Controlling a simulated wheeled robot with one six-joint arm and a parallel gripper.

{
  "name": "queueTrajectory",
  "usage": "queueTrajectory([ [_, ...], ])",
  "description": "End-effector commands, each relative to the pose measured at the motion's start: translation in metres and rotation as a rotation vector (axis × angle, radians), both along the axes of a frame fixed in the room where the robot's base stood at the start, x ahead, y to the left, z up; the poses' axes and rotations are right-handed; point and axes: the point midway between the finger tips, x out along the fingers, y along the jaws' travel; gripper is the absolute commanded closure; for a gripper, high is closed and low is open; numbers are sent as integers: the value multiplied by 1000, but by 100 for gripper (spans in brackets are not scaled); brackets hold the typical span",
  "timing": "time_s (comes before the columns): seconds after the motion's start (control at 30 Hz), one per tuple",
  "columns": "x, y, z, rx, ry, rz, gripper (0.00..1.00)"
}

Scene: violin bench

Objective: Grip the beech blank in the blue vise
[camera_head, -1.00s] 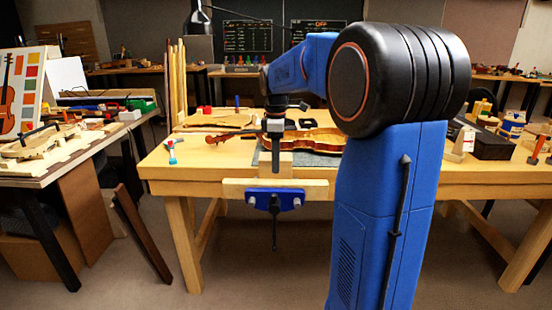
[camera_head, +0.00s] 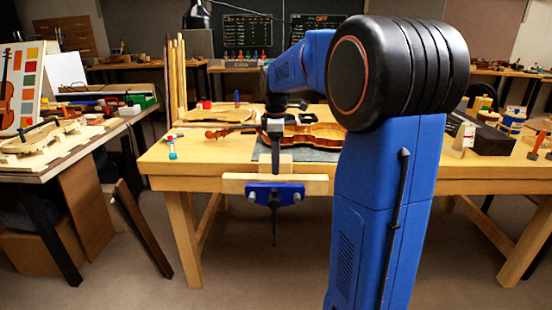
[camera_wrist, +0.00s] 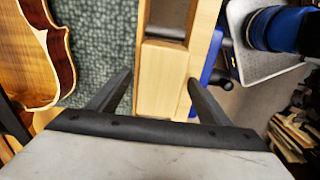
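The blue vise (camera_head: 290,192) is mounted at the bench's front edge, with a pale wooden jaw bar (camera_head: 310,184) above its blue metal and a handle hanging below. A pale block that looks like the beech blank (camera_head: 286,166) stands at the jaw. In the wrist view the blank (camera_wrist: 162,78) lies between my two dark fingers, with the jaw wood alongside and the vise's blue edge (camera_wrist: 211,60) to its right. My gripper (camera_wrist: 158,80) is open, pointing down over the blank. No finger contact is clear. In the head view my gripper partly hides the blank.
A violin body (camera_head: 318,137) lies on a grey-green mat (camera_head: 315,154) just behind the vise; its edge (camera_wrist: 35,60) is left of my fingers in the wrist view. A small red, white and blue item (camera_head: 172,149) stands left on the bench. A dark box (camera_head: 490,140) is at right.

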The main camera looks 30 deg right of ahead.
Motion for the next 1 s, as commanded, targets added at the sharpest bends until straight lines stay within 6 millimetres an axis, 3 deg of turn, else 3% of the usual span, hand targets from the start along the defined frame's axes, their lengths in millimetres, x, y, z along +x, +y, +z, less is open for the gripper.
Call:
queueTrajectory([
  [0.23, 0, 0, 2, 0, 0, 0, 28],
  [0.37, 1, 0, 14, -1, -3, 0, 28],
  [1.0, 1, 0, 136, -1, -3, 0, 28],
])
